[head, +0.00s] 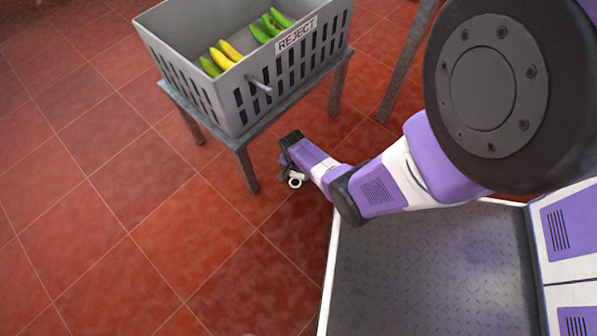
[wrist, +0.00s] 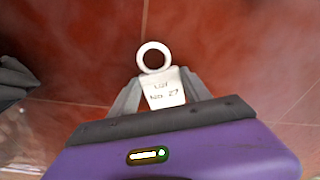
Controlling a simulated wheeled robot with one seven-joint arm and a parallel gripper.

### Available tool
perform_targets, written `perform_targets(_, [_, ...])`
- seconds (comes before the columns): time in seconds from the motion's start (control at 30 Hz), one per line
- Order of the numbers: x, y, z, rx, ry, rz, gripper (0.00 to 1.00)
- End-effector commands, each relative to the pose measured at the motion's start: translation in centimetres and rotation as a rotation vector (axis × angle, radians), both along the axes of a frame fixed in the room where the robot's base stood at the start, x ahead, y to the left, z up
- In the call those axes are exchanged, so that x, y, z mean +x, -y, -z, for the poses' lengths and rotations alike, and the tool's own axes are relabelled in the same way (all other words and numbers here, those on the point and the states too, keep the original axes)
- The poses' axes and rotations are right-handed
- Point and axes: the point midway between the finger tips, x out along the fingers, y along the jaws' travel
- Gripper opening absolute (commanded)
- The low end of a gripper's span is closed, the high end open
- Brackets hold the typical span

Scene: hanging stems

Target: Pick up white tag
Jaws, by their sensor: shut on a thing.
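The rest of the tag is hard to make out there.
A grey crate (head: 205,88) marked "REJECT" holds several green and yellow fruits and stands on a grey stand (head: 242,143) close to my gripper. A metal post (head: 403,70) rises right of it. Red tiled floor (head: 120,230) is clear at left.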

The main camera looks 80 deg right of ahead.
Motion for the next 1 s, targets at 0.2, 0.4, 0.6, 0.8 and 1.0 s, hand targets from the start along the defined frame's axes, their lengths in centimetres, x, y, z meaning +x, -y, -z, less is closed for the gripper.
perform_targets(0.2, [0.1, 0.0, -1.5, 0.0, 0.002, 0.0, 0.12])
perform_targets(0.4, [0.1, 0.0, -5.1, -0.001, 0.002, -0.001, 0.12])
perform_targets(0.6, [0.0, -0.1, -8.2, 0.0, 0.0, 0.0, 0.12])
perform_targets(0.8, [0.0, 0.0, -9.8, 0.0, 0.0, 0.0, 0.12])
perform_targets(1.0, [0.0, 0.0, -10.0, 0.0, -0.001, 0.0, 0.12])
